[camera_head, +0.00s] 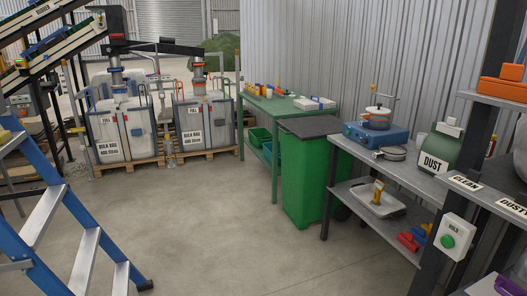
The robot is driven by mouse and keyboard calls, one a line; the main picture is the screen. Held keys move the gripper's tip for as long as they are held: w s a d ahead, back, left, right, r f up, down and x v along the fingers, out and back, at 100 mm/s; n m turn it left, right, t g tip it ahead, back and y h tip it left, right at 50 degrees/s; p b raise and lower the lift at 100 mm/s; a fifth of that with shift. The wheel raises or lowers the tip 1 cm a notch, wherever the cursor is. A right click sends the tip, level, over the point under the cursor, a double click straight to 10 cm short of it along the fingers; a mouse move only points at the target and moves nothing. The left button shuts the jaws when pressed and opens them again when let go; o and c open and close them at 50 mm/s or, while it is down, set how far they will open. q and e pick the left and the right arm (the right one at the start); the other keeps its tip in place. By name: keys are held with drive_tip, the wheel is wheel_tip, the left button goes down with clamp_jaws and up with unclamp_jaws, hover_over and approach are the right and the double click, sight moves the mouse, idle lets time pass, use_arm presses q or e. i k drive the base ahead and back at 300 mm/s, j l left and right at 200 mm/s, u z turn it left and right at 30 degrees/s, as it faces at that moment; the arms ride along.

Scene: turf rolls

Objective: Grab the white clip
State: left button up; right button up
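No object is plainly recognisable as a white clip. A small white piece (450,126) sits at the top of a green container (440,147) labelled DUST, on the grey bench at the right; it may be the clip, but it is too small to tell. Neither my left nor my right gripper is in view.
The grey bench (375,158) holds a blue device (362,136); its lower shelf holds a scale (372,203). A green bin (306,185) stands beside a green table (262,105). A blue ladder (62,210) stands at left. The middle floor is clear.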

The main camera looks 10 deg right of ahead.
sight(449, 127)
drive_tip(key=i+l+z, duration=0.1)
drive_tip(key=i+z, duration=0.2)
drive_tip(key=i, duration=0.45)
drive_tip(key=i+j+z, duration=0.1)
drive_tip(key=i+z, duration=0.15)
drive_tip(key=i, duration=0.55)
drive_tip(key=i+u, duration=0.4)
drive_tip(key=i, duration=0.35)
drive_tip(key=i+l+u, duration=0.2)
drive_tip(key=i+u, duration=0.25)
drive_tip(key=i, duration=0.25)
drive_tip(key=i+u, duration=0.15)
drive_tip(key=i, duration=0.4)
drive_tip(key=z, duration=3.75)
